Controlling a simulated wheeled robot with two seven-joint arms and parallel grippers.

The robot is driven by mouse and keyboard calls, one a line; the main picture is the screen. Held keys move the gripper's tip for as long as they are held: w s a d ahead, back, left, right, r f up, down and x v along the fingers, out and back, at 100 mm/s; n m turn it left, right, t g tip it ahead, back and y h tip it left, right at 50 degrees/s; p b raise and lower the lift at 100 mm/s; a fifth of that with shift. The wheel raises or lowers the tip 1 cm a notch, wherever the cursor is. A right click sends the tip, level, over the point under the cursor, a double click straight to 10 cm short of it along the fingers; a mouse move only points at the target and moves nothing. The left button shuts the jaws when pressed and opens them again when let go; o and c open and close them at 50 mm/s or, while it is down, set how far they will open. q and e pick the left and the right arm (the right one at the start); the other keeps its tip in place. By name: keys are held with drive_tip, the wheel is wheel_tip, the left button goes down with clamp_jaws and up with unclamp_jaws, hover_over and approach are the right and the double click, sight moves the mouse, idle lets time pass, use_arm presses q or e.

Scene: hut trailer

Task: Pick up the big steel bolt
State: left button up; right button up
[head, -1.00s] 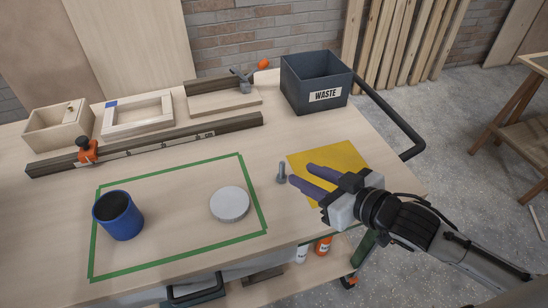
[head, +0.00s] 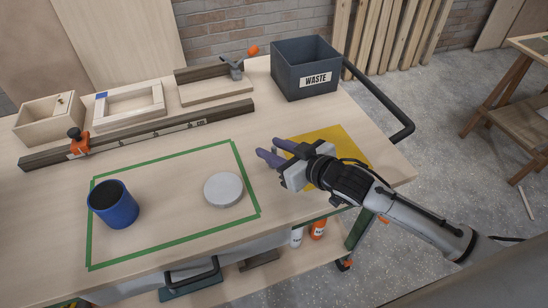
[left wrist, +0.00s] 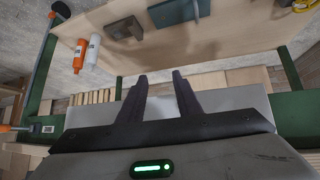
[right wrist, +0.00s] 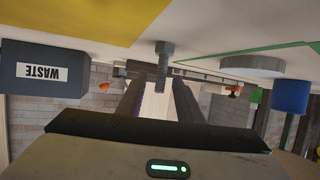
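The big steel bolt (right wrist: 163,62) is a grey bolt standing on the workbench. In the right wrist view, which is upside down, it shows between the fingertips of my right gripper (right wrist: 159,82), with gaps beside it. In the head view my right gripper (head: 269,148) is low over the bench, its purple-grey fingers pointing left and hiding nearly all of the bolt. The right fingers are apart. My left gripper (left wrist: 160,77) is open and empty in the left wrist view, and is outside the head view.
A yellow sheet (head: 345,150) lies under my right wrist. A white disc (head: 223,189) and blue cup (head: 117,207) stand inside a green tape outline. A dark waste bin (head: 305,70) stands behind. Bottles (left wrist: 80,52) show on the lower shelf in the left wrist view.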

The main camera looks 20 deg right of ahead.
sight(274, 147)
clamp_jaws()
wheel_tip(274, 147, up, 10)
drive_tip(key=shift+r+p, duration=0.1)
drive_tip(key=shift+p, duration=0.3)
